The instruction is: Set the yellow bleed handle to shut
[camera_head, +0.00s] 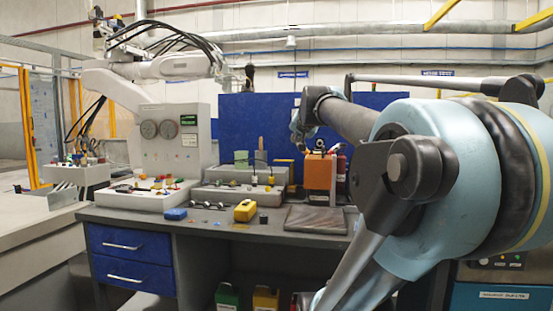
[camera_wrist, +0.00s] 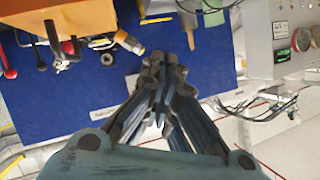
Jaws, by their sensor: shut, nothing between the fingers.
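My gripper (camera_wrist: 163,62) is shut and empty in the wrist view, in front of the blue panel (camera_wrist: 95,98). An orange box (camera_wrist: 79,18) with fittings on its edge is at the upper left there. A brass-coloured fitting (camera_wrist: 129,42) lies between the box and my fingers, apart from them. A red-tipped lever (camera_wrist: 9,70) and a small dark lever with a yellowish part (camera_wrist: 40,57) are farther left. I cannot tell for sure which part is the yellow bleed handle. In the head view the orange box (camera_head: 319,172) stands on the bench below my forearm's end.
A yellow block (camera_head: 245,210), a blue block (camera_head: 175,214) and a dark mat (camera_head: 316,219) lie on the bench (camera_head: 240,229). Grey trays (camera_head: 236,195) stand behind. A white machine with round gauges (camera_head: 171,157) is at left. My arm hides the bench's right side.

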